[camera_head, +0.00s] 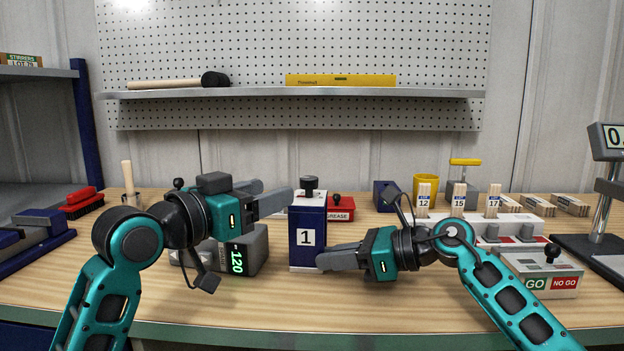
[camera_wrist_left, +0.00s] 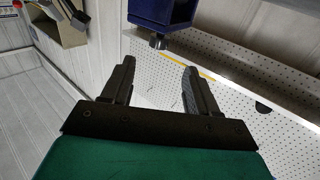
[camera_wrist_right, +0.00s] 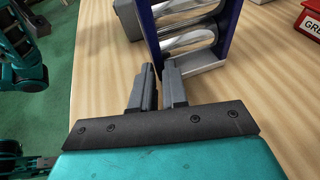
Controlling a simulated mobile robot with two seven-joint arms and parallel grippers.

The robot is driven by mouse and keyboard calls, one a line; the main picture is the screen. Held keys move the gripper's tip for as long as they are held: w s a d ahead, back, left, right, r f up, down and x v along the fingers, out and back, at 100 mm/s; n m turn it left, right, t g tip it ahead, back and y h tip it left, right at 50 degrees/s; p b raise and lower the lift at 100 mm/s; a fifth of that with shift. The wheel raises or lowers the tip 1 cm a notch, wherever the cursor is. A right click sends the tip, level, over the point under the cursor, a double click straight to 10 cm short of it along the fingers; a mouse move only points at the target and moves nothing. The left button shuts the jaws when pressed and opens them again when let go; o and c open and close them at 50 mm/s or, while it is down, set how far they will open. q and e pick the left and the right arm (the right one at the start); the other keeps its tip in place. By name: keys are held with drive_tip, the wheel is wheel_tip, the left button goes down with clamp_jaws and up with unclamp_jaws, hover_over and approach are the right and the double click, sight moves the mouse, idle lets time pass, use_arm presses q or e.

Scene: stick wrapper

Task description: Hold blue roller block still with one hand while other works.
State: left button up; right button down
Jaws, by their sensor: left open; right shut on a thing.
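My left gripper (camera_head: 277,196) is open and empty, just left of the block's top, near knob height. In the left wrist view the block (camera_wrist_left: 165,12) is beyond the open fingers (camera_wrist_left: 158,66).
A grey box with a green "120" display (camera_head: 246,252) stands under my left gripper. A red grease box (camera_head: 341,208) is behind the block. Bundles of sticks (camera_head: 424,197) stand in a white holder at right, behind a GO/NO GO box (camera_head: 545,275). The bench front is clear.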

sight(302, 182)
use_arm(q)
drive_tip(key=x, duration=1.1)
drive_tip(key=shift+w+d, duration=0.25)
drive_tip(key=shift+w, duration=0.05)
drive_tip(key=shift+a, duration=0.1)
drive_tip(key=c, duration=1)
drive_tip(key=shift+o, duration=0.2)
